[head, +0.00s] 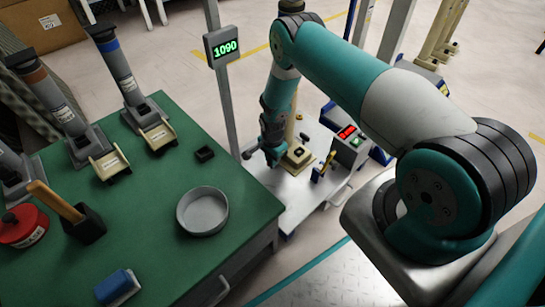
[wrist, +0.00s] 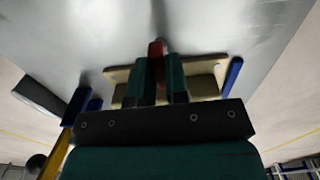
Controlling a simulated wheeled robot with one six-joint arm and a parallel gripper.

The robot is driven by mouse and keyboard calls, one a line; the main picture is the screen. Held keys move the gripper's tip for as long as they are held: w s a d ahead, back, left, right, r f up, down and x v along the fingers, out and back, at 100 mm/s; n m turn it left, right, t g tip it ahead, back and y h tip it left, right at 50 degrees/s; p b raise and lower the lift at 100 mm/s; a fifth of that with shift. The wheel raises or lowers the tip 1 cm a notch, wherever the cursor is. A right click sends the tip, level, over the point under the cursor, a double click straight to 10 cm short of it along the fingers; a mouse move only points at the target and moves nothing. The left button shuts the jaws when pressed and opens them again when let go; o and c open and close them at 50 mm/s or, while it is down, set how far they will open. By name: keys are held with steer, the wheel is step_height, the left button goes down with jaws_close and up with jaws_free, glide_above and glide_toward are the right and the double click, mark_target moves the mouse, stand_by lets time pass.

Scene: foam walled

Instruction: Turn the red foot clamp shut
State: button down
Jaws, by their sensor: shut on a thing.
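The red foot clamp (wrist: 157,48) shows in the wrist view as a short red piece between my fingers, over a tan plate (wrist: 118,76) on a grey surface. My gripper (wrist: 158,70) is shut on it, one teal finger on each side. In the head view my gripper (head: 272,158) reaches down to the pale platform (head: 290,192), beside a tan base (head: 300,155). The clamp is hidden there behind my gripper. I cannot tell how far it is turned.
A control box (head: 347,140) with a red display and a yellow-handled piece (head: 324,165) stand right of my gripper. A post with a green "1090" display (head: 222,46) rises on the left. The green table (head: 150,215) holds a grey dish (head: 202,211) and several tubes.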

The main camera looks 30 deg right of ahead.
steer(key=shift+m, duration=0.3)
steer(key=c, duration=1.1)
jaws_free()
step_height(320, 180, up, 18)
steer(key=p, duration=0.8)
steer(key=shift+f, duration=0.25)
